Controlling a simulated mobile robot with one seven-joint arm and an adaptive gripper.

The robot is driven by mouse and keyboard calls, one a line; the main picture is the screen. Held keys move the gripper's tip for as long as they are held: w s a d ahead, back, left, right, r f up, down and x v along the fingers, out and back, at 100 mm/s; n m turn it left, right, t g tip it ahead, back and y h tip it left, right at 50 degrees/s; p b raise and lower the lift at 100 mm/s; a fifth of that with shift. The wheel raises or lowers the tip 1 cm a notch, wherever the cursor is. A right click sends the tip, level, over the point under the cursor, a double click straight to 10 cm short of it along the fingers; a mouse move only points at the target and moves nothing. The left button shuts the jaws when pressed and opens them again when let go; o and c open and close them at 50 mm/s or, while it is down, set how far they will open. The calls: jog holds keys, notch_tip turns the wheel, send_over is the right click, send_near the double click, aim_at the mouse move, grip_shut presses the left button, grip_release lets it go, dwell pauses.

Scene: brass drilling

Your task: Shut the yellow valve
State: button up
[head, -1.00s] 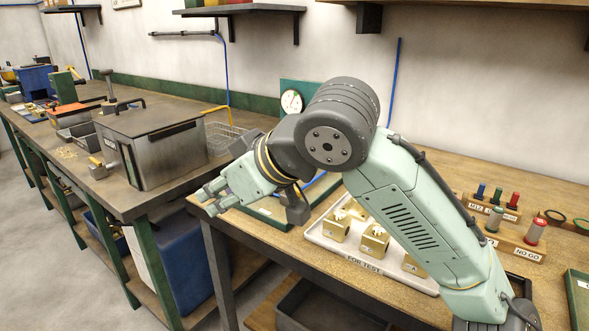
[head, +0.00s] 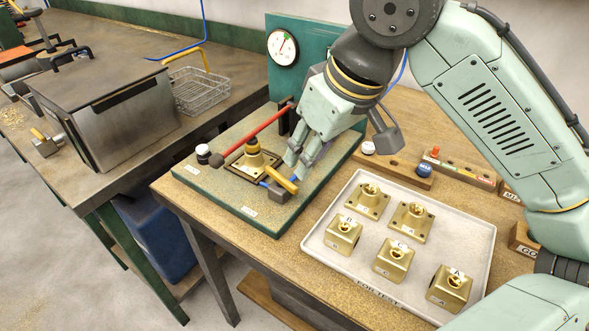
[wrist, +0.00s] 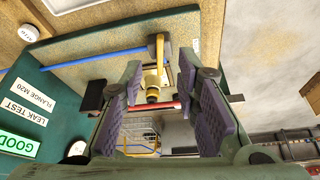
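The yellow valve has a yellow lever handle (head: 281,180) on a dark grey body (head: 284,194), at the front right of the green test board (head: 236,216). The handle appears to lie across the blue line (wrist: 103,55) that runs to the valve. My gripper (head: 297,166) is just above and behind the handle, pointing down, with its fingers apart and nothing held. In the wrist view the handle (wrist: 160,50) shows ahead between the open fingertips (wrist: 160,72); I see no contact.
A brass fitting (head: 254,158) and a red lever (head: 258,132) stand close left of my gripper. A gauge (head: 283,47) is behind. A white tray (head: 478,262) of brass parts is on the right. A second yellow handle (head: 38,135) is by the metal tank (head: 110,110).

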aim_at(292, 186)
jog(key=x, duration=0.9)
jog(key=shift+a+p, duration=0.1)
jog(key=shift+p, duration=0.3)
jog(key=shift+c, duration=0.3)
grip_shut()
